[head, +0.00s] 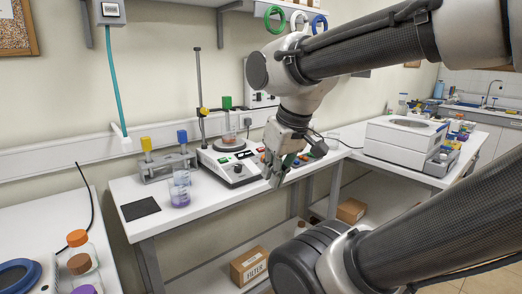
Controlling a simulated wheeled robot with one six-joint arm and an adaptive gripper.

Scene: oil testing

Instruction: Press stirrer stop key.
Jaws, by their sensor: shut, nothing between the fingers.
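My gripper (275,180) is shut and empty, pointing down in front of the right side of the stirrer. It hides part of that side and the surface behind. I cannot tell whether the fingertips touch anything.
A rack (165,167) with yellow and blue caps, a beaker of purple liquid (180,190) and a black mat (140,208) lie left of the stirrer. A large white instrument (395,145) stands on the right bench.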

